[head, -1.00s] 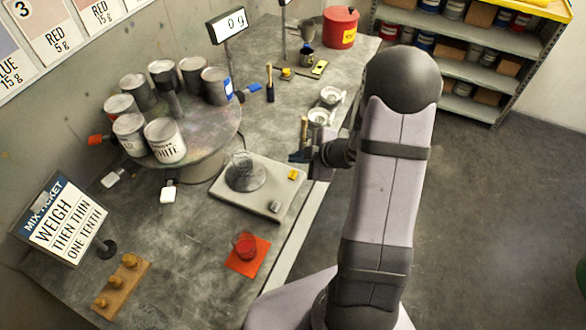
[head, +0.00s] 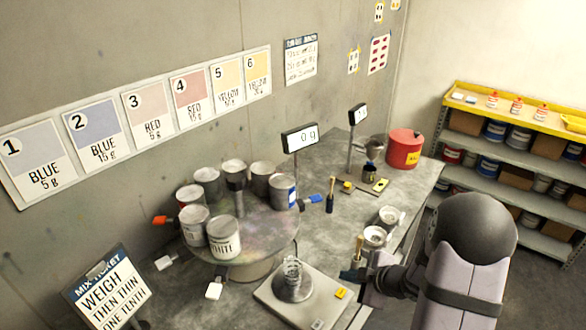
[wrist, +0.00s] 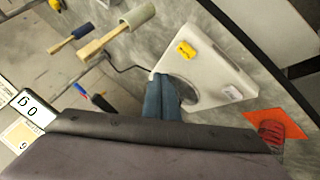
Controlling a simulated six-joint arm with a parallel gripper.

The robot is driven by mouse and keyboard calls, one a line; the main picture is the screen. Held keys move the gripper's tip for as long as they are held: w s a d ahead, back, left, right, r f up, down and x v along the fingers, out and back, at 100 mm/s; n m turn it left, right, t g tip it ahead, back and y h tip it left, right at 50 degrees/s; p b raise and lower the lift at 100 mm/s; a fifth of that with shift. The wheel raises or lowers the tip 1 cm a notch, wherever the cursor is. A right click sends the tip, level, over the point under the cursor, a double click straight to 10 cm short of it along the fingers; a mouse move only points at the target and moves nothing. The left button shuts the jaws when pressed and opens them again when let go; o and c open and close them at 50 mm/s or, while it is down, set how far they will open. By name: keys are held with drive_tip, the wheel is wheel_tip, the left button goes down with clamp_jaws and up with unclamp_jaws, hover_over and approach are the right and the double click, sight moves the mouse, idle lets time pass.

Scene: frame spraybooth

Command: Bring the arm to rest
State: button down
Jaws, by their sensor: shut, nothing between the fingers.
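My gripper (head: 352,276) is over the front edge of the workbench, beside the weighing scale (head: 275,312). In the wrist view its blue fingers (wrist: 162,98) are together with nothing between them. They overlap the view of the white scale plate (wrist: 205,70); I cannot tell the height between them. My arm reaches in from the lower right of the head view. A wooden-handled tool (head: 360,246) shows just behind the gripper, apparently apart from it.
Paint cans (head: 223,237) stand on a round turntable (head: 262,228) to the left. Two small metal cups (head: 375,235) sit near the bench edge. A red can (head: 404,148) stands at the back. An orange mat (wrist: 275,123) with a red cup lies beside the scale. Shelving (head: 520,170) is behind.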

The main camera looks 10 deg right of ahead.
drive_tip(key=s+d+f+m+g+h, duration=0.35)
drive_tip(key=s+d+f+m, duration=0.2)
drive_tip(key=d, duration=0.25)
drive_tip(key=s+m+g+h, duration=0.2)
drive_tip(key=s+m+g, duration=0.6)
drive_tip(key=s, duration=1)
drive_tip(key=s+a+r+m+y, duration=0.2)
drive_tip(key=s+a+r+m, duration=0.15)
drive_tip(key=a, duration=0.35)
drive_tip(key=w+a+r+n+t+b, duration=0.2)
drive_tip(key=w+a+r, duration=0.3)
drive_tip(key=a, duration=0.4)
drive_tip(key=shift+r+n+t, duration=0.5)
drive_tip(key=shift+r+t, duration=0.05)
drive_tip(key=shift+t, duration=0.2)
